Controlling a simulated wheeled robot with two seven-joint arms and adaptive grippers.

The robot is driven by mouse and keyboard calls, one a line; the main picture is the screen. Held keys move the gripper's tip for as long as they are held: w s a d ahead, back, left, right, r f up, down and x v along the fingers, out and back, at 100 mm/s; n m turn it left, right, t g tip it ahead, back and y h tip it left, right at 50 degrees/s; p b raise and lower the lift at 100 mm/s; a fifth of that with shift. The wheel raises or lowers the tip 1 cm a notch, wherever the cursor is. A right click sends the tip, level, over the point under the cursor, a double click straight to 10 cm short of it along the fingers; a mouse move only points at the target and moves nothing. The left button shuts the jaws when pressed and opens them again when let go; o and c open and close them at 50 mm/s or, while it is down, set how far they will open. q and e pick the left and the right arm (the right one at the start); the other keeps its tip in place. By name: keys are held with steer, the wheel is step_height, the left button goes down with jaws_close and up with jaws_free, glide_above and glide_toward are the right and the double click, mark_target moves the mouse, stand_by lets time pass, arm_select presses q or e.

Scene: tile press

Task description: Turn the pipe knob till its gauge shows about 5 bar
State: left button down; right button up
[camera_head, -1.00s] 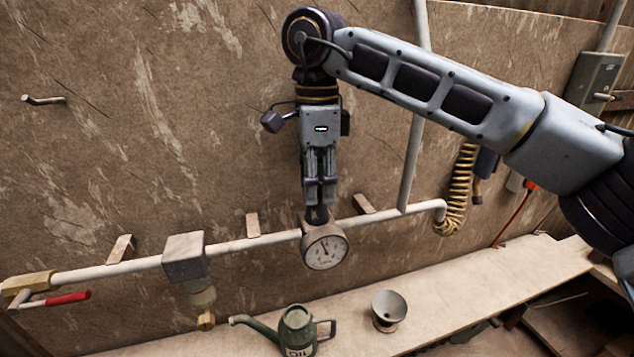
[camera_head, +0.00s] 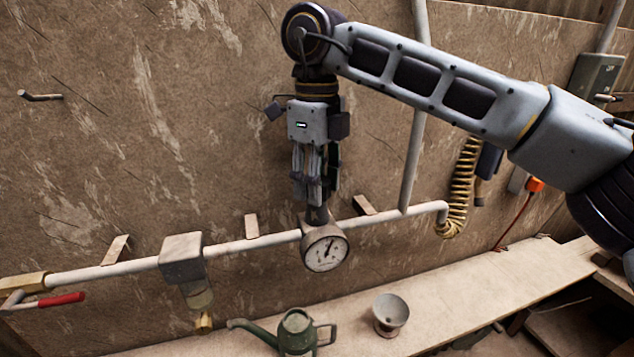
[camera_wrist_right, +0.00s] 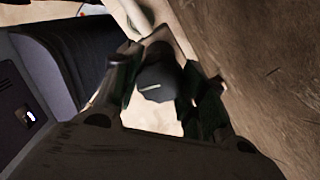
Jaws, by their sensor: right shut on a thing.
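The round white gauge (camera_head: 325,249) hangs on the pale pipe along the wall. Its dark needle points up and slightly right; the numbers are too small to read. The dark pipe knob (camera_head: 317,214) stands on top of the gauge fitting. My right gripper (camera_head: 316,204) points straight down from above and is shut on the knob. In the right wrist view the black knob (camera_wrist_right: 158,85), with a pale line on its top, sits between the fingers of my right gripper (camera_wrist_right: 160,92). My left gripper is not in view.
The pipe (camera_head: 100,271) carries a grey box-shaped fitting (camera_head: 182,258) and a red-handled valve (camera_head: 60,300) at the left. The bench right of the cup is clear.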

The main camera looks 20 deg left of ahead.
steer(key=shift+r+m, duration=0.1)
steer(key=shift+m, duration=0.4)
steer(key=o, duration=1)
steer(key=shift+r, duration=5.9)
